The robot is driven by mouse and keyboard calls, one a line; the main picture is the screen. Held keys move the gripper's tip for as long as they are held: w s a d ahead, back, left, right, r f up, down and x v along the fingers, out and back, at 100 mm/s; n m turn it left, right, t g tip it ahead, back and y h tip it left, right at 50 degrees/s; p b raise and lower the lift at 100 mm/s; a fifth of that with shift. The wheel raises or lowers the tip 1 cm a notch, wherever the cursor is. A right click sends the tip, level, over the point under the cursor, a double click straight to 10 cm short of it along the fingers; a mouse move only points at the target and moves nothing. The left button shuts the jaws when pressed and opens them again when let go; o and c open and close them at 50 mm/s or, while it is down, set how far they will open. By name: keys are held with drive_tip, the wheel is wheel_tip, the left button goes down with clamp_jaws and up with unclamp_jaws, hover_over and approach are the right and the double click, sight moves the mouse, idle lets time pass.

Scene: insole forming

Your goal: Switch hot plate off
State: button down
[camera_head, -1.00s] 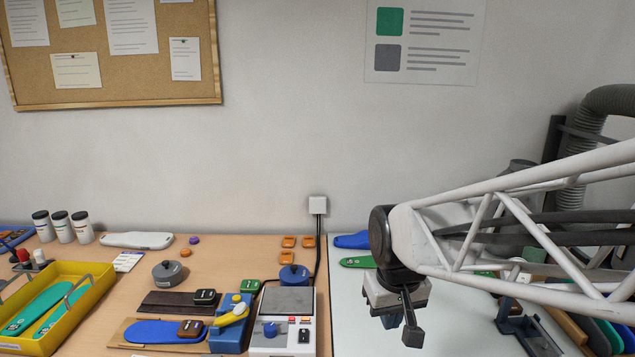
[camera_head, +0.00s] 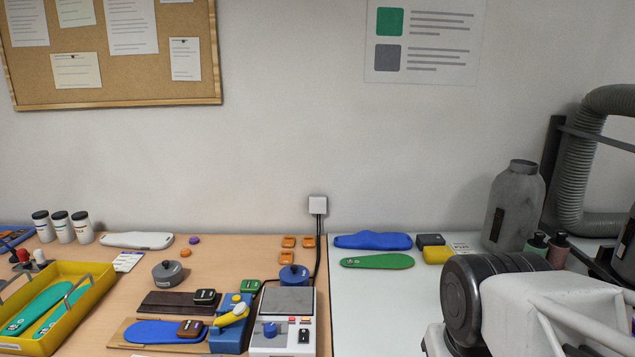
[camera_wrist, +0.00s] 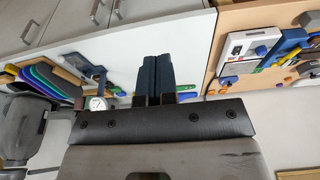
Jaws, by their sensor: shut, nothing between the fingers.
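The hot plate (camera_head: 258,341) stands on the wooden table, a white box with a grey square top plate (camera_head: 288,300). On its front panel are a blue knob (camera_head: 270,330) and a black switch (camera_head: 304,336), with a small red part (camera_head: 292,320) above; the switch's position is too small to tell. The hot plate also shows upside down at the upper right of the wrist view (camera_wrist: 236,62). My gripper (camera_wrist: 152,72) is shut and empty in the wrist view, over the white tabletop and apart from the hot plate. Its fingers are outside the head view.
Left of the hot plate is a blue block with a yellow handle (camera_head: 233,315). A blue-lidded pot (camera_head: 294,274) stands behind it, and a black cable runs up to a wall box (camera_head: 318,205). The white tabletop (camera_head: 375,310) to the right has free room.

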drive_tip(key=shift+w, duration=0.15)
drive_tip(key=w+a+f, duration=0.2)
drive_tip(key=w+a, duration=0.9)
drive_tip(key=w, duration=0.1)
drive_tip(key=w+a+f+t, duration=0.1)
drive_tip(key=w+a+f, duration=0.2)
drive_tip(key=w+a, duration=0.8)
drive_tip(key=shift+w+f, duration=0.35)
drive_tip(key=shift+w, duration=0.5)
drive_tip(key=shift+f, duration=0.1)
approach(303, 330)
drive_tip(key=x, duration=0.5)
drive_tip(key=shift+w+d, duration=0.1)
drive_tip(key=shift+x, duration=0.95)
